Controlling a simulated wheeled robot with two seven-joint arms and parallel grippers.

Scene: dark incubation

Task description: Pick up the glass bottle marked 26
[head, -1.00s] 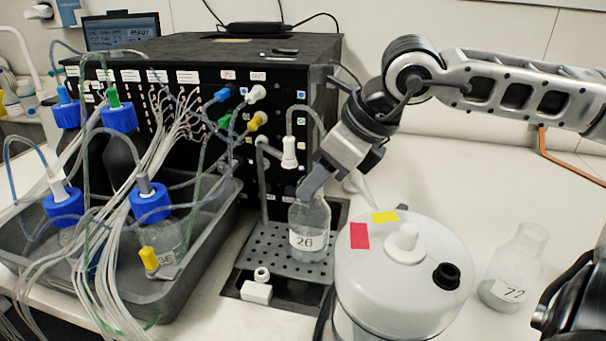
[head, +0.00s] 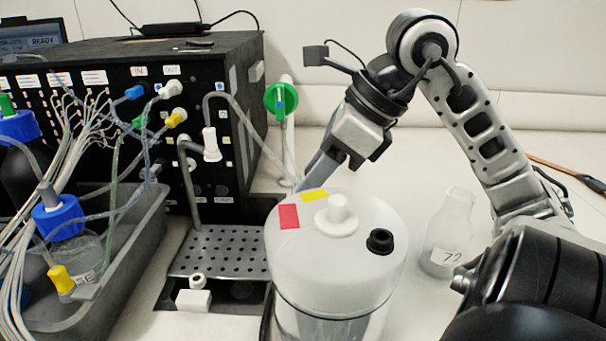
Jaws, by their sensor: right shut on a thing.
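My right gripper (head: 312,178) points down behind the white-lidded vessel (head: 360,265). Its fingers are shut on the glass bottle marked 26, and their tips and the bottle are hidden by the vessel. The perforated platform (head: 215,252) in front of the black instrument, where the bottle stood, is now bare. Another glass bottle, marked 72 (head: 442,257), stands upright on the bench to the right of the vessel. My left gripper is not in view.
The vessel's lid has red and yellow labels and a black cap (head: 380,241). The black instrument (head: 225,75) with tubing and a grey tray (head: 135,240) of blue-capped bottles fill the left. A green round part (head: 281,101) stands behind. The bench back right is mostly clear.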

